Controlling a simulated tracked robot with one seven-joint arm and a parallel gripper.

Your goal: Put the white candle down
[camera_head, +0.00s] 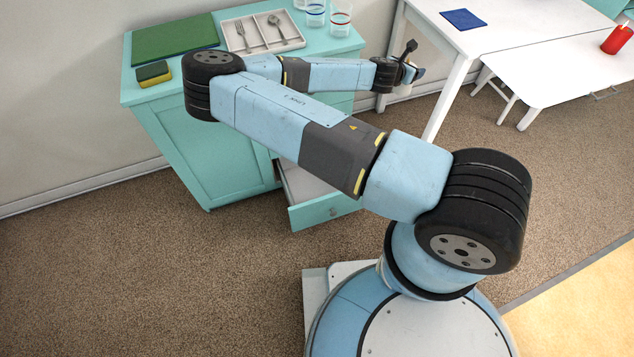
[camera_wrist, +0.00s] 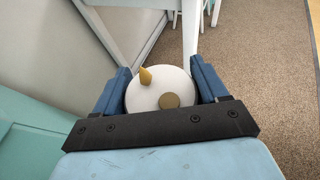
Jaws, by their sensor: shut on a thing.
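The white candle (camera_wrist: 150,95) shows in the wrist view as a round white top with a gold flame-like tip and a tan disc on it. My gripper (camera_wrist: 162,84) is shut on it, with one blue finger on each side. In the head view, my gripper (camera_head: 414,74) is at the far end of my arm, in the gap between the teal cabinet and the white table. A small pale part of the candle (camera_head: 403,90) shows below the gripper there; the rest is hidden. The wrist view shows carpet floor beyond the candle.
The teal cabinet (camera_head: 190,150) bears a green board (camera_head: 172,38), a sponge (camera_head: 154,73), a cutlery tray (camera_head: 262,32) and glasses (camera_head: 340,18). Its lower drawer (camera_head: 325,210) is open.

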